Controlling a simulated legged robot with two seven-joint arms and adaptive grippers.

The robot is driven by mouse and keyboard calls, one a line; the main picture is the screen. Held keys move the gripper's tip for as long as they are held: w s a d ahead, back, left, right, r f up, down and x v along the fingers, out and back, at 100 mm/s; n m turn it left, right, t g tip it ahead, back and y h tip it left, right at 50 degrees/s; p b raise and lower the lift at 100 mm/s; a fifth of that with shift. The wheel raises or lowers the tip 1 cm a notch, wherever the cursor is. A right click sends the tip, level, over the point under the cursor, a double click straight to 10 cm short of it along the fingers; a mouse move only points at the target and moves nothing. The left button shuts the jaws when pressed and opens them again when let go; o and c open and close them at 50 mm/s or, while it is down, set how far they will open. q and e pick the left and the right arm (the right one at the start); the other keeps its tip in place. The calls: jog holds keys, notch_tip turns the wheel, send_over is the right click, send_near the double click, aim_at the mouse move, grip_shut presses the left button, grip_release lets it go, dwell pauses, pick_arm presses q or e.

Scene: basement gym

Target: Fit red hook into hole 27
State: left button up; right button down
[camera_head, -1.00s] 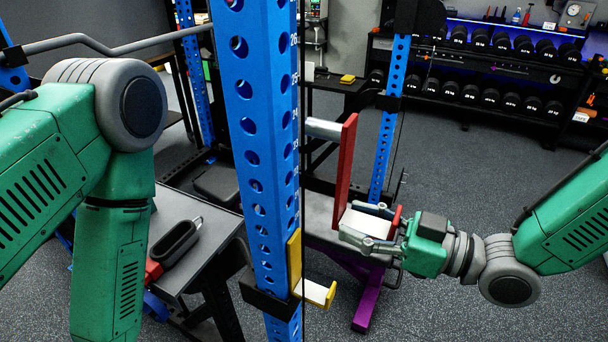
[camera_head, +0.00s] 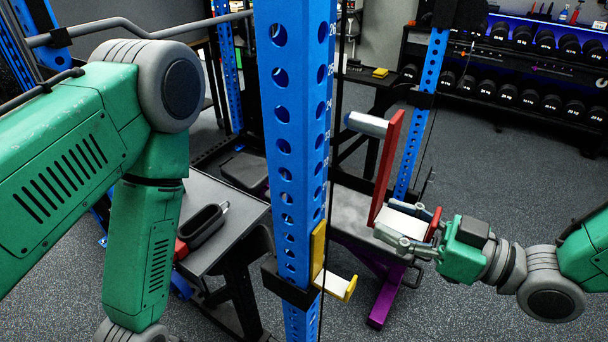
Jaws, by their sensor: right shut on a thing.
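The red hook (camera_head: 387,165) has a tall red plate, a grey peg at its top pointing left, and a white-topped ledge at its bottom. My right gripper (camera_head: 408,233) is shut on the hook's lower ledge and holds it in the air, right of the blue upright (camera_head: 293,120). The peg is apart from the upright. The upright has a column of round holes, with the numbers 26, 25 and 24 readable near the top; no 27 is visible. My left arm (camera_head: 130,170) fills the left side; its gripper is out of view.
A yellow hook (camera_head: 320,257) sits low on the same upright. A grey bench (camera_head: 350,212) with a purple leg stands behind the red hook. A black table (camera_head: 232,226) with a black handle-like item is at left. A dumbbell rack (camera_head: 520,85) stands at the back right.

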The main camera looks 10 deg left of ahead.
jog(key=shift+r, duration=0.1)
dwell(0.4)
jog(key=d+r+p, duration=0.2)
jog(key=r+p, duration=0.2)
jog(key=r, duration=0.3)
jog(key=d+r+p, duration=0.2)
jog(key=r+p, duration=0.2)
jog(key=r, duration=0.4)
jog(key=shift+s+d, duration=0.25)
jog(key=shift+s, duration=0.2)
jog(key=shift+a, duration=0.15)
